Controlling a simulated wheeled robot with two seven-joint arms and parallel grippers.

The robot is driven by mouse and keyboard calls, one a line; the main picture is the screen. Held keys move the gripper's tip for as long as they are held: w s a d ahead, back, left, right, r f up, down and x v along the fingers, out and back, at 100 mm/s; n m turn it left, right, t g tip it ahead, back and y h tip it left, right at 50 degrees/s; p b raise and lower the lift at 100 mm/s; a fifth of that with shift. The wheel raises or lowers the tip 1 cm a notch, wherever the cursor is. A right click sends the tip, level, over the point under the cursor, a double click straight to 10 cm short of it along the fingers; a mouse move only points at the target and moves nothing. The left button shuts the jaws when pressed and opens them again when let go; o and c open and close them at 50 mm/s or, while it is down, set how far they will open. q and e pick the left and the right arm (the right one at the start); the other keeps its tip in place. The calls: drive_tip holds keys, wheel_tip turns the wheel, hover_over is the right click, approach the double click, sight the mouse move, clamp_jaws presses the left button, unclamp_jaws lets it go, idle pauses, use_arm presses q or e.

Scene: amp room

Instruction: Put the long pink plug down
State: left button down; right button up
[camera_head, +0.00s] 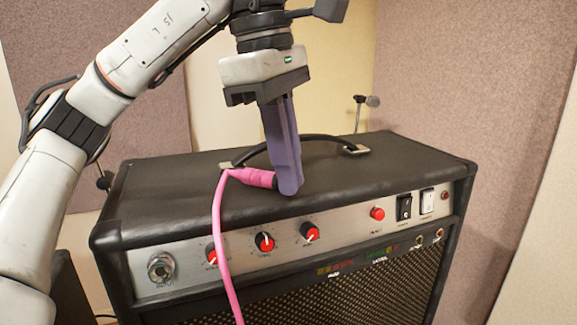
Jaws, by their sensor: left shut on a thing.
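My left gripper (288,185) points down over the top of the black amp (160,202). Its purple fingers are shut on the long pink plug (250,177), which lies about level, with its pink body out to the left of the fingers. The plug's tip is hidden behind the fingers. A pink cable (217,240) runs from the plug's left end over the amp's front edge and down across the panel. The plug is at or just above the amp's top; I cannot tell whether it touches. My right gripper is not in view.
The amp's carry handle (325,137) arches just behind the fingers. The front panel has an input jack (161,268), red knobs (264,242), a red button (377,213) and switches (404,207). The amp's top is bare at left and right. Padded wall panels (480,80) stand behind.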

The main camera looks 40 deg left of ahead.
use_arm(q)
drive_tip(key=shift+f, duration=0.15)
drive_tip(key=shift+s+f+b, duration=0.1)
drive_tip(key=shift+f+b, duration=0.25)
drive_tip(key=shift+f, duration=0.2)
drive_tip(key=c, duration=1.9)
unclamp_jaws()
drive_tip(key=shift+f, duration=0.2)
drive_tip(key=shift+d, duration=0.1)
drive_tip(key=shift+r, duration=0.1)
drive_tip(key=shift+r+p, duration=0.3)
drive_tip(key=shift+r, duration=0.4)
drive_tip(key=r, duration=0.4)
drive_tip(key=s+a+r, duration=0.1)
drive_tip(key=r, duration=0.7)
drive_tip(key=shift+s+a, duration=0.2)
drive_tip(key=shift+a, duration=0.05)
